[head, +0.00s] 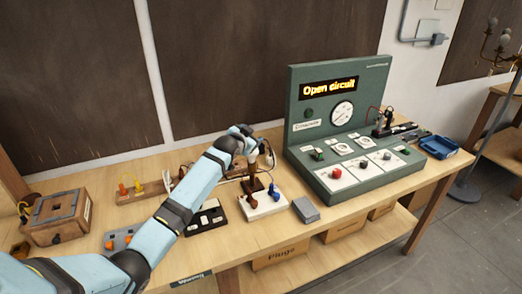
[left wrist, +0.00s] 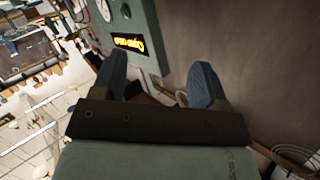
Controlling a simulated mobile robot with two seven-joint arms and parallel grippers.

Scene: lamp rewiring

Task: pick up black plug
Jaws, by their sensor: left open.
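My left arm reaches in from the left in the head view, and its gripper (head: 246,138) is over the back middle of the bench, above a small white block (head: 263,207) with a dark brown post. In the left wrist view the two blue-grey fingers (left wrist: 158,80) are apart, with no plug seen held between them. I cannot pick out the black plug for certain. A small black upright piece (head: 384,121) stands at the right end of the green panel, but it is too small to name. My right gripper is not in view.
The green test panel (head: 340,115) reads "Open circuit"; its display (left wrist: 128,42) also shows in the left wrist view. A grey box (head: 306,210), a blue tray (head: 438,146) and a wooden box (head: 57,215) stand on the bench. Loose cables lie near the gripper.

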